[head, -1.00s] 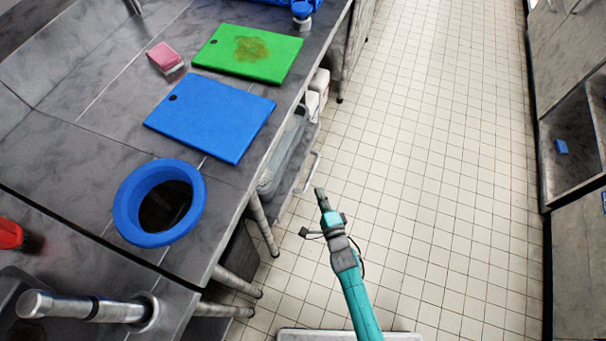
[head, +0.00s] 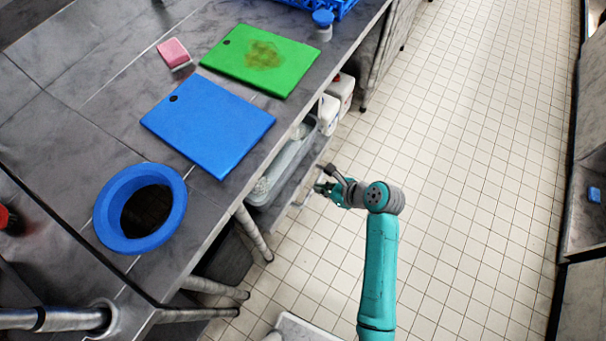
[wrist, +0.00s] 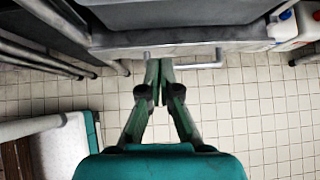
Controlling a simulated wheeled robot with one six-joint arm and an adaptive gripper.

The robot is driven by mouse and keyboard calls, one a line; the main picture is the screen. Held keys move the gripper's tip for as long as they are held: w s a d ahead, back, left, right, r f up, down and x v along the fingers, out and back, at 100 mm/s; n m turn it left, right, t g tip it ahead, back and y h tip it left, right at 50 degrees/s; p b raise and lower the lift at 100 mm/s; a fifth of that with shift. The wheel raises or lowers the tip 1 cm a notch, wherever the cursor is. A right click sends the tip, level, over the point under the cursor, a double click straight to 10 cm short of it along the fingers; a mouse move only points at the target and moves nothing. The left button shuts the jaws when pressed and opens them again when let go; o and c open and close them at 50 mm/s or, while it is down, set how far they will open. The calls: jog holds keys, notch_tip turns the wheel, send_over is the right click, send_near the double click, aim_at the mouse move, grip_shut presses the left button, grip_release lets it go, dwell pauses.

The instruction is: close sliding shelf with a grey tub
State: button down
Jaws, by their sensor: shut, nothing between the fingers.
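The grey tub (head: 287,165) sits on the sliding shelf (head: 302,182) under the steel table, and both stick out a little past the table's edge in the head view. In the wrist view the tub (wrist: 180,12) is at the top, with the shelf's front edge (wrist: 190,38) below it. A pale bar handle (wrist: 208,65) juts from that front. My gripper (wrist: 159,66) is shut and empty, its fingertips overlapping the handle's left part; I cannot tell whether they touch. In the head view my gripper (head: 323,187) is at the shelf's front.
White bottles (head: 335,100) stand beyond the tub under the table. A dark bin (head: 228,258) and steel table legs (head: 252,232) are nearer. Cutting boards (head: 208,125) lie on the tabletop. The tiled floor (head: 470,170) to the right is clear.

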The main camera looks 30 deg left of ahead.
jog(key=r, duration=0.1)
send_near(281, 180)
jog(key=shift+g, duration=0.4)
jog(key=x, duration=0.5)
jog(key=shift+w+d+f, duration=0.2)
jog(key=shift+w+f, duration=0.15)
jog(key=shift+f, duration=0.2)
jog(key=shift+a, duration=0.5)
jog(key=shift+a, duration=0.15)
jog(key=a, duration=0.4)
jog(key=shift+w+a+r, duration=0.15)
jog(key=shift+w+a, duration=0.05)
jog(key=shift+w, duration=0.05)
jog(key=shift+r, duration=0.1)
